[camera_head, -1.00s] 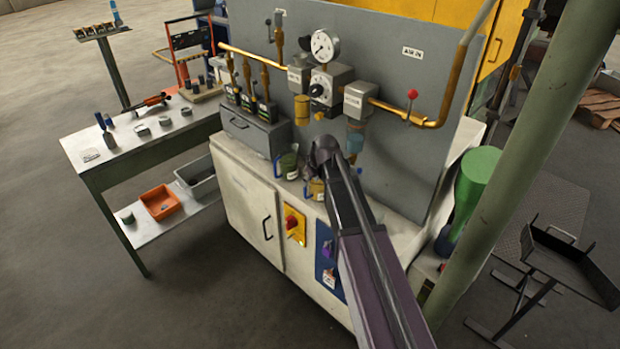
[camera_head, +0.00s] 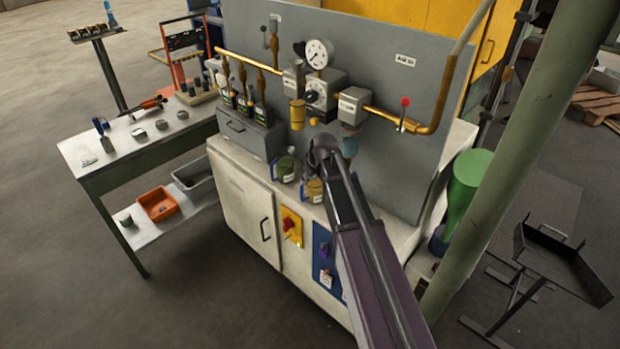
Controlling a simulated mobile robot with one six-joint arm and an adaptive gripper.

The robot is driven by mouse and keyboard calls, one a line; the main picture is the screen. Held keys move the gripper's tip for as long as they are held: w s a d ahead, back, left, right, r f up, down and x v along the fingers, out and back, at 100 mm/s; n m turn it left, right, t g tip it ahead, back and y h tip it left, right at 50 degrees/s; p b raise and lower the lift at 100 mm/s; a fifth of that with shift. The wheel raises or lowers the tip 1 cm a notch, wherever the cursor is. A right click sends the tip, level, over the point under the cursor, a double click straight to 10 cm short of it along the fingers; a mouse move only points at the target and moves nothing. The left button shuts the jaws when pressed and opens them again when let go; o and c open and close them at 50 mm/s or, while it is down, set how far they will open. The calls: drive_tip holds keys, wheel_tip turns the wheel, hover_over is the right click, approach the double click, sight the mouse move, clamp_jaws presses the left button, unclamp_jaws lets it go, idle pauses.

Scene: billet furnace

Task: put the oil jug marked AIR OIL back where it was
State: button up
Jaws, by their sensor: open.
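Two small oil jugs stand on the ledge of the cream cabinet, below the grey gauge panel: a green one (camera_head: 288,169) on the left and an amber one (camera_head: 314,190) on the right. Their labels are too small to read, so I cannot tell which is marked AIR OIL. My gripper (camera_head: 311,172) is open and points down at the amber jug, close above or behind it. My wrist and forearm hide part of that jug and of the ledge. I cannot tell whether the fingers touch it.
The panel (camera_head: 400,150) with gauge, valves and copper pipe rises just behind the jugs. A grey drawer box (camera_head: 250,138) stands left on the ledge. A workbench (camera_head: 150,150) is at left. A green post (camera_head: 510,170) and green cylinder (camera_head: 465,190) are at right.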

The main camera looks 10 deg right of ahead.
drive_tip(key=shift+s, duration=0.1)
drive_tip(key=s+d+f+m+g+h, duration=0.1)
drive_tip(key=s+m+g, duration=0.3)
drive_tip(key=s, duration=1.9)
drive_tip(key=shift+s+d+f+m+h, duration=0.2)
drive_tip(key=shift+m+h, duration=0.2)
drive_tip(key=shift+m, duration=0.2)
